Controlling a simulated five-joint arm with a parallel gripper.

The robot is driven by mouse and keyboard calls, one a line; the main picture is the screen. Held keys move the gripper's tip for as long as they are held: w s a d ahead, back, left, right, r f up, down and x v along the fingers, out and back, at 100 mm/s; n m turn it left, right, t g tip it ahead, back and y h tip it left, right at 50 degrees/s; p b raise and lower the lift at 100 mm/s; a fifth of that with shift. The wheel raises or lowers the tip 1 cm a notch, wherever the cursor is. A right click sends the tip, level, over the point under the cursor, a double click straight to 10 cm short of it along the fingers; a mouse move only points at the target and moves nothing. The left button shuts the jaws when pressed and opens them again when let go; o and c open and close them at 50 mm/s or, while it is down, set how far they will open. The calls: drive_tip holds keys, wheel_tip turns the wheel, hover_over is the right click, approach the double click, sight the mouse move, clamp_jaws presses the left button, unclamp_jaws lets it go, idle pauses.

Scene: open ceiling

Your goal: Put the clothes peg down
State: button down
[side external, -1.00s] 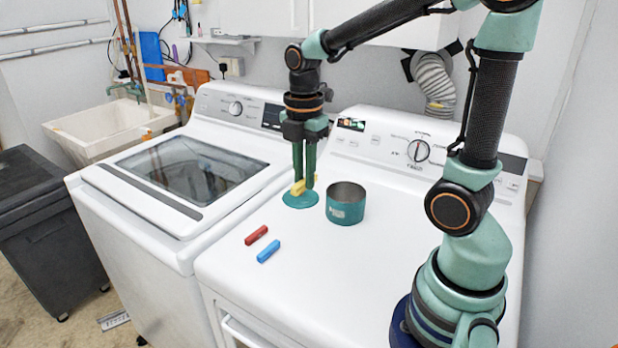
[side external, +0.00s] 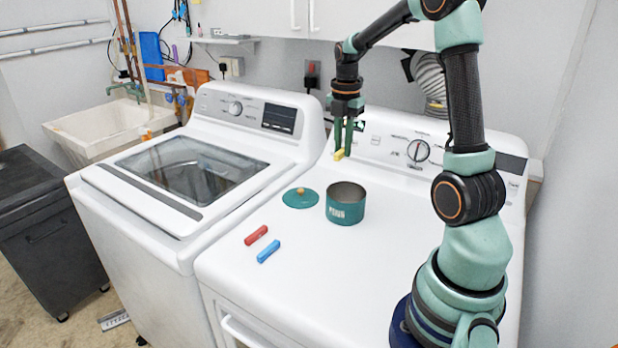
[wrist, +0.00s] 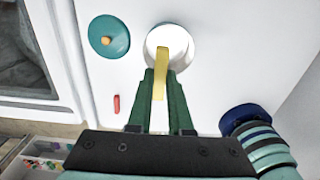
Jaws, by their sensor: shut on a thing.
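My gripper (side external: 344,145) is shut on a yellow clothes peg (side external: 339,155) and holds it in the air, above and a little behind the teal pot (side external: 345,211). In the wrist view the peg (wrist: 161,68) sticks out from the fingertips (wrist: 160,88) and overlaps the pot's pale open inside (wrist: 183,42). The pot stands upright and open on the white machine top. Its inside is only partly visible.
A teal lid (side external: 291,201) with an orange knob lies left of the pot. A red piece (side external: 256,235) and a blue piece (side external: 269,251) lie in front. The white top (side external: 330,270) is clear to the front. A control panel (side external: 470,158) rises behind.

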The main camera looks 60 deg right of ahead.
wheel_tip(320, 180, down, 16)
drive_tip(key=shift+r, duration=0.2)
drive_tip(key=shift+f, duration=0.25)
drive_tip(key=shift+f, duration=0.35)
drive_tip(key=c, duration=1.1)
unclamp_jaws()
drive_tip(key=shift+r, duration=0.1)
